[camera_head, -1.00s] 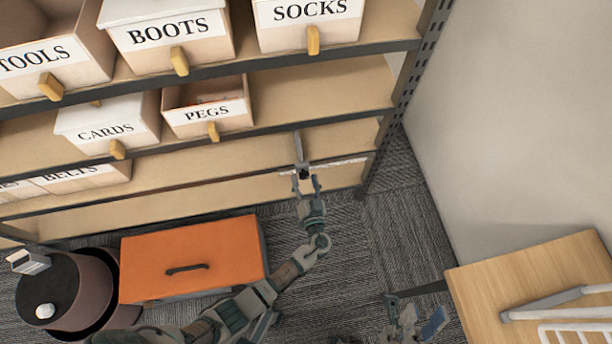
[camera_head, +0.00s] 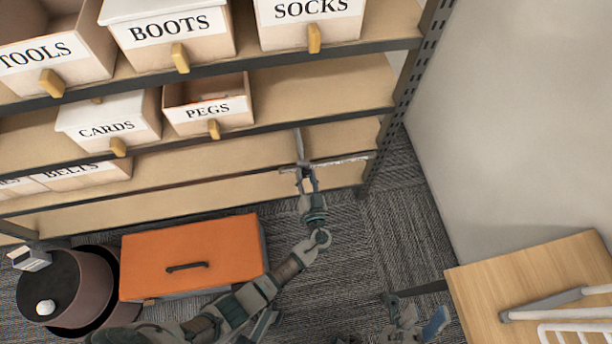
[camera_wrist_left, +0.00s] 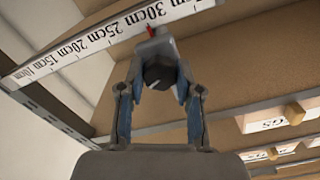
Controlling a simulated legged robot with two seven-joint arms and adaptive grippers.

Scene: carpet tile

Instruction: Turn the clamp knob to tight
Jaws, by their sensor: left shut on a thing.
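The black clamp knob (camera_wrist_left: 158,72) sits under a grey clamp body (camera_wrist_left: 152,45) with a small red mark at its top. The clamp is on a white scale rail (camera_wrist_left: 100,38) printed in centimetres along the shelf front. In the wrist view my left gripper (camera_wrist_left: 160,82) has a blue-padded finger on each side of the knob and is shut on it. In the head view my left gripper (camera_head: 305,175) reaches up to the clamp, and its fingers largely hide the knob. My right gripper (camera_head: 416,312) is low in the head view, its fingers apart and empty.
Shelves above hold labelled boxes, among them an open PEGS box (camera_head: 207,105) and a CARDS box (camera_head: 108,122). An orange chest (camera_head: 190,250) and a dark round bin (camera_head: 80,285) stand on the carpet. A wooden table (camera_head: 500,275) is at right. Carpet below the clamp is clear.

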